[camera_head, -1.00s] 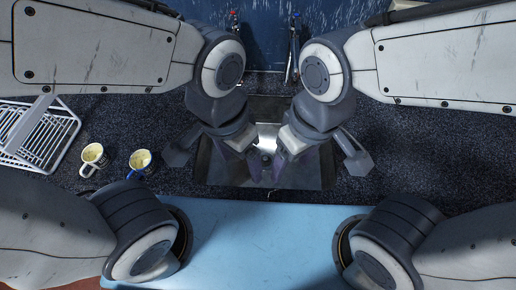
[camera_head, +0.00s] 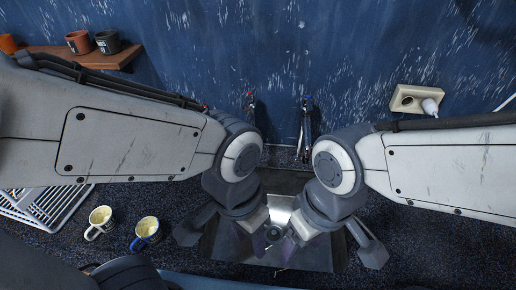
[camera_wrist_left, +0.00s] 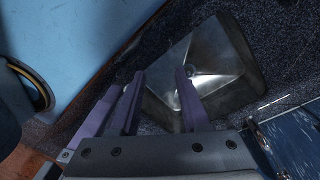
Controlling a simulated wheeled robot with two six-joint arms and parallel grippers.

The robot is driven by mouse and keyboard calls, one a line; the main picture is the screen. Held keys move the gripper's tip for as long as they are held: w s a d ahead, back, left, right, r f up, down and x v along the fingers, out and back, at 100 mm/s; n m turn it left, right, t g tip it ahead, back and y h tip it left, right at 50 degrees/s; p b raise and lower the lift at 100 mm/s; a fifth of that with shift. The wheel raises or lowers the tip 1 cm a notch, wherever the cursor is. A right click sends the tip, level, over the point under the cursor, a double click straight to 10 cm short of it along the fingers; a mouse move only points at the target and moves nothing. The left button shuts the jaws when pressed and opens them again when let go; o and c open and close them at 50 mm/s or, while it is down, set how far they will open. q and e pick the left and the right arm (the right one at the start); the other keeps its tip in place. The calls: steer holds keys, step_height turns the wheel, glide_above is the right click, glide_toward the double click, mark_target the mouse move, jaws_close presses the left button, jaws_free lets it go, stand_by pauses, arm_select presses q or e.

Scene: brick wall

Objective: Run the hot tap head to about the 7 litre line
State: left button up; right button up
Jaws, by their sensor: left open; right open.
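Two taps stand at the wall behind the sink (camera_head: 222,248). The left tap (camera_head: 249,102) has a red mark and the right tap (camera_head: 306,104) a blue one. My left gripper (camera_head: 258,236) hangs over the left of the sink, in front of the red tap and apart from it. In the left wrist view its purple fingers (camera_wrist_left: 160,76) are spread and empty, with the metal basin (camera_wrist_left: 222,100) beyond. My right gripper (camera_head: 290,236) hangs over the right of the sink, open; its fingertips are hard to make out. No litre marks can be read.
A white mug (camera_head: 100,219) and a blue-handled mug (camera_head: 147,229) stand left of the sink, near a white dish rack (camera_head: 52,205). A shelf (camera_head: 95,60) with cups and a socket (camera_head: 408,98) with a plug are on the blue wall. Dark worktop right of the sink is clear.

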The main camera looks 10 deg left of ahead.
arm_select(q)
steer(key=w+d+r+n+p, duration=0.2)
steer(key=w+r+p, duration=0.2)
steer(key=w+r, duration=0.45)
steer(key=n+h+p, duration=0.1)
steer(key=n+p, duration=0.4)
steer(key=p, duration=0.2)
glide_toward(248, 103)
steer(key=f, duration=0.2)
steer(key=f+p, duration=0.1)
steer(key=f, duration=0.2)
steer(key=s+d+f+p, duration=0.1)
steer(key=f, duration=0.2)
steer(key=shift+f, duration=0.15)
jaws_close()
